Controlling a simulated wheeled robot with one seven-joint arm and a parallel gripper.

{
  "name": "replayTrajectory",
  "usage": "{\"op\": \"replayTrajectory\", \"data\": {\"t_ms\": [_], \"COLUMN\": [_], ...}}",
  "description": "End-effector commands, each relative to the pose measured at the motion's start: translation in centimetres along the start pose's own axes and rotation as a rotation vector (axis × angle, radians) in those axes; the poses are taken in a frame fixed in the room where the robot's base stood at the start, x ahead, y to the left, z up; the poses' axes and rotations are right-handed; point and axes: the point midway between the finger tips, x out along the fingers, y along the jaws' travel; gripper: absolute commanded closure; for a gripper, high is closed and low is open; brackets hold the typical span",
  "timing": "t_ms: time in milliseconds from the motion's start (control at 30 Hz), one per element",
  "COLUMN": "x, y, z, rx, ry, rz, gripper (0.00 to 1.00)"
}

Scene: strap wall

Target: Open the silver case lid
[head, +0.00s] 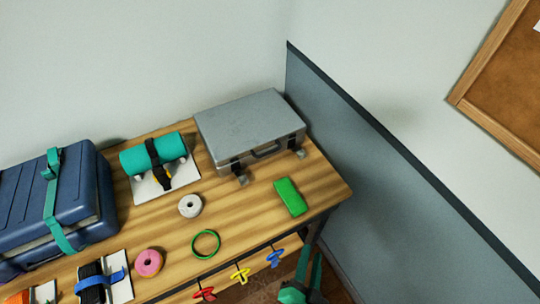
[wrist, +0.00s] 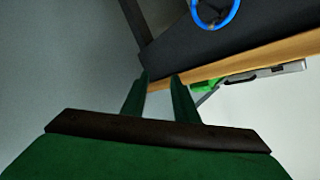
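The silver case (head: 250,125) stands on the far right part of the wooden table, its lid down. Its front has a handle (head: 267,151) and two dark straps with grey end pieces (head: 242,179) at the table surface; I cannot tell whether they are fastened. My gripper (head: 309,264) is at the bottom of the head view, in front of the table's right end and well apart from the case. In the wrist view my gripper (wrist: 161,79) has its two green fingers apart with nothing between them. A grey strip there (wrist: 288,68) looks like part of the case.
A green block (head: 291,197) lies in front of the case. Coloured hooks, one blue (head: 275,258), hang at the table's front edge. A white roll (head: 190,206), green ring (head: 206,244), pink ring (head: 148,262), teal roll (head: 153,154) and blue suitcase (head: 60,195) are further left. Walls stand close behind and right.

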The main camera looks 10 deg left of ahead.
Motion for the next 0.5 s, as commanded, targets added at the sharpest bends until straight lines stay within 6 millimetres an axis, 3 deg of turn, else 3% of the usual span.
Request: {"op": "replayTrajectory", "data": {"t_ms": [33, 200, 500], "x": [1.6, 6.0, 11.6], "y": [0.1, -0.1, -1.6], "z": [-1.1, -3.9, -11.0], "rx": [0.055, 0.235, 0.493], "ry": [0.008, -0.005, -0.037], "rz": [-0.004, -0.041, -0.16], "gripper": [0.73, 0.73, 0.73]}}
